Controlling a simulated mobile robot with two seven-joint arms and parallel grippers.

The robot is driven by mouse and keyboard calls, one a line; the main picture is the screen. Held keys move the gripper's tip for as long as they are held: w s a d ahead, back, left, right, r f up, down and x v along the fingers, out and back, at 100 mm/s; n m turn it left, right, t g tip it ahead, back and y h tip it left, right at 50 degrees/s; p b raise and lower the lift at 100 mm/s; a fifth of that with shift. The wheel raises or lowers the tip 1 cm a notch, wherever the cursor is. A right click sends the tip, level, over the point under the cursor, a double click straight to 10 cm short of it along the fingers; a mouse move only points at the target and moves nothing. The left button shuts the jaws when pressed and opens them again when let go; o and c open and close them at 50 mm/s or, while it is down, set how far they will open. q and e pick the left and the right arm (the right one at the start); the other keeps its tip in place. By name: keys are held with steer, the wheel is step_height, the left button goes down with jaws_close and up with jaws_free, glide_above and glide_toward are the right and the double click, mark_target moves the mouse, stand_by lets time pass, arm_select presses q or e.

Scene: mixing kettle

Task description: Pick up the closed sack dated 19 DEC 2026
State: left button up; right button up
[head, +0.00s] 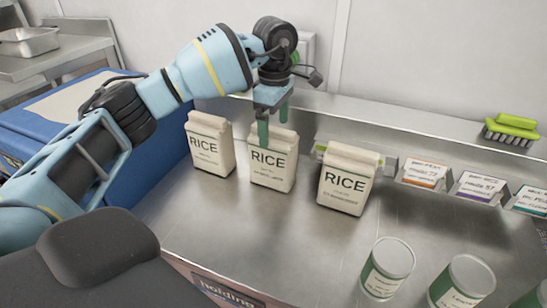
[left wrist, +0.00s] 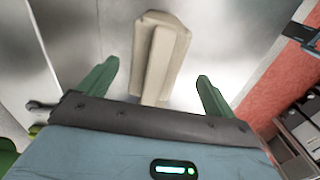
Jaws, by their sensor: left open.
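Three cream paper sacks marked RICE stand upright in a row on the steel counter: a left sack (head: 209,146), a middle sack (head: 272,176) and a right sack (head: 346,182). All three tops look folded shut. The small date print on them is too small to read. My left gripper (head: 273,134) is open and points down at the top of the middle sack. In the left wrist view, a sack top (left wrist: 160,55) shows between and beyond the two green fingers; I cannot tell whether they touch it. My right gripper is not in view.
White tubs with green labels (head: 387,270) stand at the front right. Small label cards (head: 425,172) line the back ledge, with a green brush (head: 512,127) above. A blue bin (head: 60,120) is at the left. The counter (head: 270,235) before the sacks is clear.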

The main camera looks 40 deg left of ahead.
mark_target(273, 140)
arm_select(q)
steer(key=shift+w+f, duration=0.1)
steer(key=shift+f, duration=0.2)
steer(key=shift+w+a+f+p, duration=0.1)
steer(key=shift+a+f+p, duration=0.05)
steer(key=shift+f, duration=1.15)
steer(key=shift+a+f+p, duration=0.15)
steer(key=shift+f, duration=1.1)
steer(key=shift+c, duration=0.4)
jaws_close()
steer(key=shift+r, duration=0.15)
